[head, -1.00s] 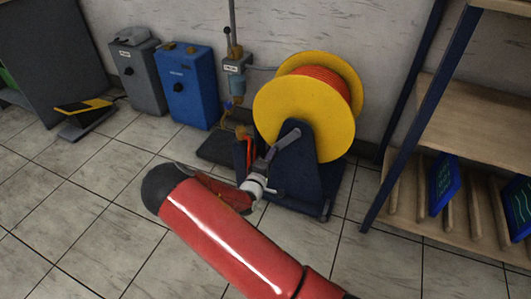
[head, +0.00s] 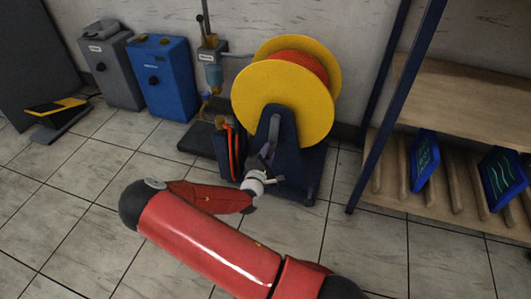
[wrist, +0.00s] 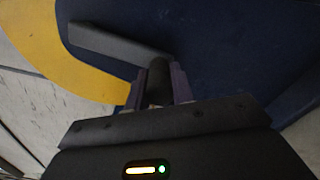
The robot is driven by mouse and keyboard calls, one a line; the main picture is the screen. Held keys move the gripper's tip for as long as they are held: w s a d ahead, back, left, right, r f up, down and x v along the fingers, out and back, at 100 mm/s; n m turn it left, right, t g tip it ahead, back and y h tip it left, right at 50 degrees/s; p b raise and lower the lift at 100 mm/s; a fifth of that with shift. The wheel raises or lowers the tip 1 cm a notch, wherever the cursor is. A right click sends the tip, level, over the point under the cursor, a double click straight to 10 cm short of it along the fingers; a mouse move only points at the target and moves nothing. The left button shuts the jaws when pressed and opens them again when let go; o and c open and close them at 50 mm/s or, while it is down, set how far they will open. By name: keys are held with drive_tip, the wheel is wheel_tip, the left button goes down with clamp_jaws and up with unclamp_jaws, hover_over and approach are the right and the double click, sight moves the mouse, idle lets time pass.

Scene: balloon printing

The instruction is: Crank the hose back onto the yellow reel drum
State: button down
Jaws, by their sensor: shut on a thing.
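The yellow reel drum (head: 285,108) stands upright on a dark blue stand (head: 300,165), with orange-red hose (head: 300,68) wound between its flanges. An orange strand (head: 232,150) shows low at the drum's left. A dark crank arm (head: 273,132) points down from the hub; it also shows as a grey bar in the wrist view (wrist: 112,42). My gripper (head: 266,158) is at its lower end. In the wrist view, my two fingers (wrist: 159,88) are shut on the crank handle (wrist: 158,78), which is partly hidden between them.
A blue box (head: 165,75) and a grey box (head: 108,65) stand along the wall at the left. A yellow-and-black pedal (head: 58,107) is on the floor. A shelf rack (head: 450,95) with blue panels stands close at the right. The tiled floor in front is clear.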

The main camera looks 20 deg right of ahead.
drive_tip(key=shift+s+f, duration=0.1)
drive_tip(key=c, duration=1.2)
unclamp_jaws()
drive_tip(key=v, duration=0.7)
drive_tip(key=shift+s+a, duration=0.25)
drive_tip(key=shift+s, duration=0.05)
